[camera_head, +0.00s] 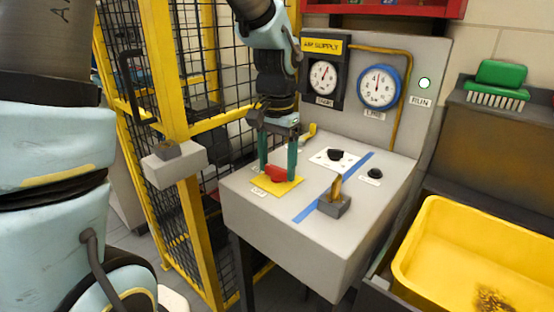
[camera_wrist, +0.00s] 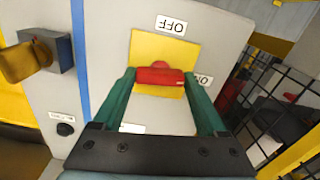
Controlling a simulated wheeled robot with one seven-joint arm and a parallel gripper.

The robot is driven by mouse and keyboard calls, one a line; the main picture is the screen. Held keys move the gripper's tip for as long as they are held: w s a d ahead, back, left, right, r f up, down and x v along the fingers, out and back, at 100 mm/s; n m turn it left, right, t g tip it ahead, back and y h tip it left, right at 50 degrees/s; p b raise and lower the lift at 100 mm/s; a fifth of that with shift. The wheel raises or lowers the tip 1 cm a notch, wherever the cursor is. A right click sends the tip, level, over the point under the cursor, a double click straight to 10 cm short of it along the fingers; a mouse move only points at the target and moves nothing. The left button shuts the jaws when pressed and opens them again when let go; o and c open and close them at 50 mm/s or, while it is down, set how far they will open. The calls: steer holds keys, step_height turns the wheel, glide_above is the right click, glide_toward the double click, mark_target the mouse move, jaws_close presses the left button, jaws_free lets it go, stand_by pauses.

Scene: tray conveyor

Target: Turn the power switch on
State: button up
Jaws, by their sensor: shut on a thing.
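The red power switch handle (camera_head: 276,173) sits on a yellow plate (camera_head: 289,187) on the sloped top of the grey console (camera_head: 240,205). In the wrist view the red handle (camera_wrist: 160,76) lies crosswise between my two green fingers. An OFF label (camera_wrist: 171,25) is beyond the plate, and an ON label (camera_wrist: 203,79) is at its right side, partly covered by a finger. The handle's right end points toward the ON label. My gripper (camera_head: 278,172) reaches down from above and is shut on the red handle, one finger at each end. A white label below the handle is partly hidden.
A brass-coloured lever (camera_head: 336,190) stands right of a blue stripe (camera_head: 318,206). Black knobs (camera_head: 336,155) sit behind. Two gauges (camera_head: 323,77) and a RUN lamp (camera_head: 424,83) are on the back panel. A yellow mesh fence (camera_head: 190,130) is close on the left; a yellow bin (camera_head: 440,235) is right.

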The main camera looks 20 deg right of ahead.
mark_target(277, 167)
steer(key=shift+m, duration=0.7)
steer(key=o, duration=1.3)
step_height(277, 167, up, 11)
steer(key=shift+b, duration=0.45)
steer(key=shift+f, duration=0.1)
